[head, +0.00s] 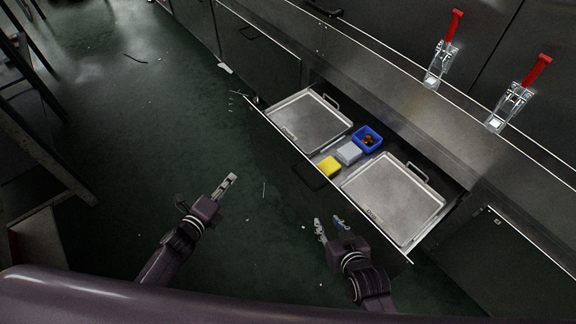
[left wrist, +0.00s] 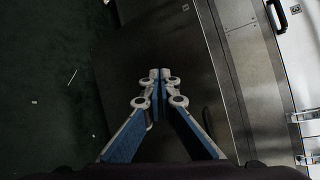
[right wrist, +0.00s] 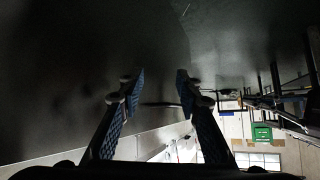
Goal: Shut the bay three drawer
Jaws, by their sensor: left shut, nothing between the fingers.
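One drawer (head: 278,140) stands pulled out from the dark cabinet in the head view; its bay number is not readable. Its front has a dark bar handle (head: 310,178). My left gripper (head: 230,180) is shut and empty, out in front of the drawer and apart from it. It also shows shut in the left wrist view (left wrist: 160,75). My right gripper (head: 329,222) is open and empty, in front of the drawer's nearer half, below the handle in the picture. Its fingers are apart in the right wrist view (right wrist: 155,80), facing a dark surface.
The drawer holds two metal trays (head: 310,120) (head: 395,200), a blue bin (head: 367,138), a grey block (head: 348,152) and a yellow block (head: 329,167). Two red-handled clamps (head: 440,65) (head: 515,98) stand on the ledge above. The green floor (head: 150,110) in front is mostly clear.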

